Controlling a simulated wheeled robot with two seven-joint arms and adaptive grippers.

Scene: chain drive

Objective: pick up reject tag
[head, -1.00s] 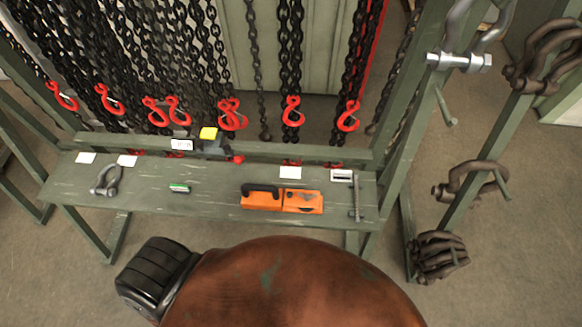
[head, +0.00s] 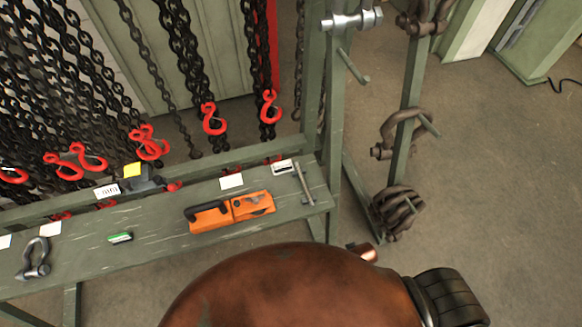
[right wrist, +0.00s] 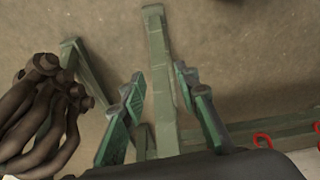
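Several small white cards and labels lie on the green bench (head: 160,236); none can be read as the reject tag. One plain white card (head: 231,181) lies behind the orange tool (head: 230,211), and another card (head: 50,229) is at the left. A printed label (head: 107,190) stands by the yellow-topped device (head: 133,170), and a framed label (head: 282,167) is at the right end. My right gripper (right wrist: 160,75) is open, with nothing between its fingers; green frame bars show beyond it. My left gripper is not in view.
A grey shackle (head: 34,260), a small green-and-black item (head: 120,237) and a metal rod (head: 304,184) lie on the bench. Chains with red hooks (head: 213,118) hang behind. Dark shackles (head: 398,212) hang on the right post. The floor (head: 500,170) right of it is open.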

